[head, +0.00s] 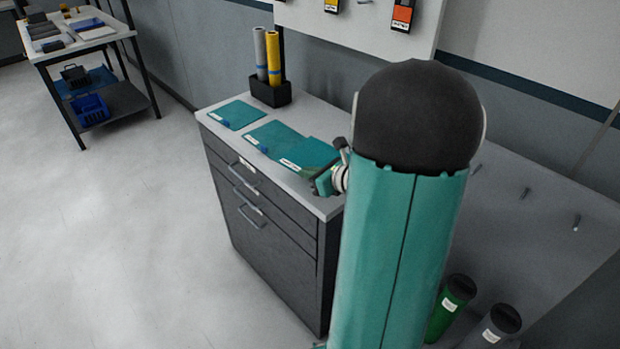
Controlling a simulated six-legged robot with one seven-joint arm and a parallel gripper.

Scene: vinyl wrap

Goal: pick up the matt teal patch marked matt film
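Three teal patches lie on the light top of a drawer cabinet (215,125): a far-left one (236,113), a middle one (275,137) and a near-right one (312,153). Each has a small pale label near its front edge, too small to read, so I cannot tell which is the matt film. My gripper (322,184) is at the cabinet's right front corner, beside the near-right patch. It is small and partly hidden by my arm; its fingers and any contact are unclear.
A black holder (270,94) with a grey roll (260,55) and a yellow roll (273,57) stands at the back of the cabinet top. A tool panel (370,25) hangs above. Green (450,305) and grey (492,328) tubes stand lower right. Floor at left is clear.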

